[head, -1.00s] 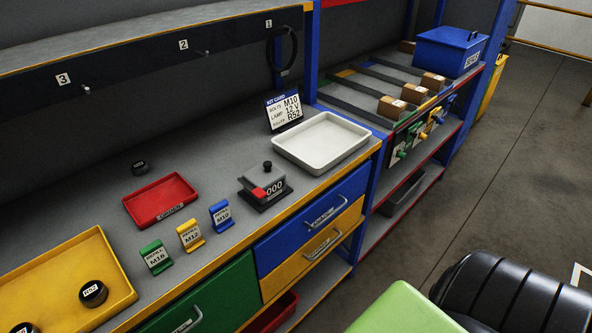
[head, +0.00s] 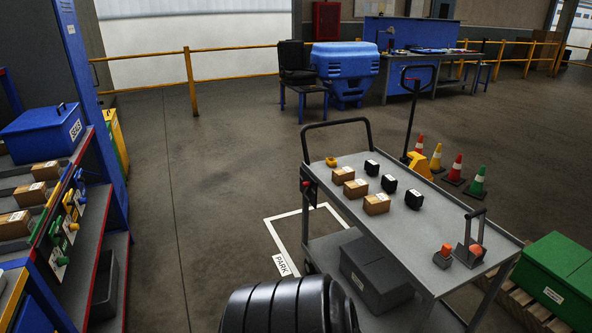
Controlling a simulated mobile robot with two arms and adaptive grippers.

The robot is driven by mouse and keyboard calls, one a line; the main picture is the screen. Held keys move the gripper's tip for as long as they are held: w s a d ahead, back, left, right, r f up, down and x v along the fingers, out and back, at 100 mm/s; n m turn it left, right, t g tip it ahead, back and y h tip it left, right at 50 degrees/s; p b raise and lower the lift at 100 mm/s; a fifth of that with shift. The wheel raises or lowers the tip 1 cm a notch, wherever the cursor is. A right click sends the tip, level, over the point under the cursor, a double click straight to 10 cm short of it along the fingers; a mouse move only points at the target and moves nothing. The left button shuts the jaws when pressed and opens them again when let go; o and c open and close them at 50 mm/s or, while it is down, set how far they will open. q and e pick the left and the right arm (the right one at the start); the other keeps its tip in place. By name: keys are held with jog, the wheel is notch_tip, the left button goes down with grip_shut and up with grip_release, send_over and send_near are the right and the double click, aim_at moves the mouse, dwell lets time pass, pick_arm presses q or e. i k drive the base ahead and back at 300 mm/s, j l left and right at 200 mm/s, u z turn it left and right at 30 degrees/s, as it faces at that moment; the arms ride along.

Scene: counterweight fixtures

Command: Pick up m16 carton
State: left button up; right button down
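Three small brown cartons with white labels stand on the left shelf: a near one (head: 14,224), a middle one (head: 30,194) and a far one (head: 46,170). Three more brown cartons stand in a row on the grey cart: a near one (head: 377,204), a middle one (head: 355,188) and a far one (head: 343,175). The carton labels are too small to read, so I cannot tell which is the M16 carton. Neither of my grippers is in view.
The grey cart (head: 450,220) also carries several black blocks and a lever device (head: 470,245). A blue bin (head: 42,133) stands on the left shelf. A green crate (head: 555,275) and cones (head: 457,170) are right of the cart. Floor between shelf and cart is clear.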

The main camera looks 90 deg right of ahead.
aim_at(376, 205)
jog(key=z, duration=3.35)
jog(key=i+l, duration=0.15)
jog(key=l, duration=0.15)
jog(key=i+l, duration=0.2)
jog(key=l, duration=0.15)
jog(key=i+l+u, duration=0.1)
jog(key=l, duration=0.2)
jog(key=i+l, duration=0.2)
jog(key=l, duration=0.15)
